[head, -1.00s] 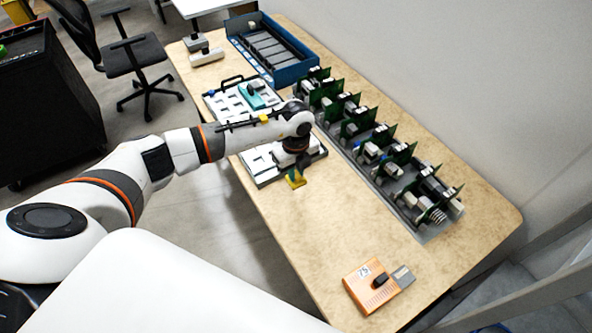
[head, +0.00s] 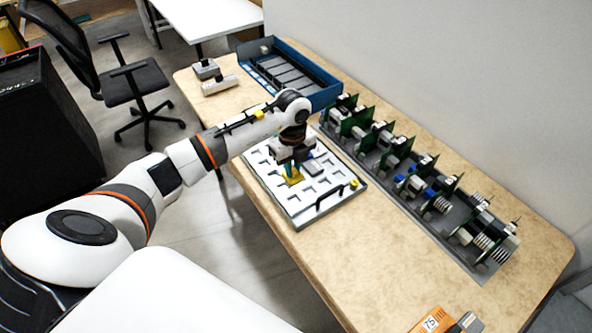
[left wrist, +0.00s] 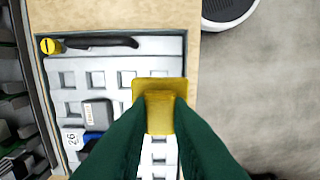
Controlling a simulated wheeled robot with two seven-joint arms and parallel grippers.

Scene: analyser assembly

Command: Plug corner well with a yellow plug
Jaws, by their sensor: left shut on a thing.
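A pale tray (head: 288,213) with rows of square wells lies on the wooden table; it also shows in the left wrist view (left wrist: 110,47). My left gripper (head: 292,168) is over the tray, pointing down and shut on a yellow plug (head: 294,180). In the left wrist view, the green fingers (left wrist: 160,115) grip the yellow plug (left wrist: 158,88) near the tray's right edge. It hides the wells under it, and I cannot tell whether it touches the tray. My right gripper is not in view.
A yellow knob (left wrist: 50,46) and black handle (left wrist: 102,42) sit along one tray edge. A grey block (left wrist: 97,115) occupies the tray. A rack of green boards (head: 410,180) stands right, a blue bin (head: 318,97) behind. The near table is mostly clear.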

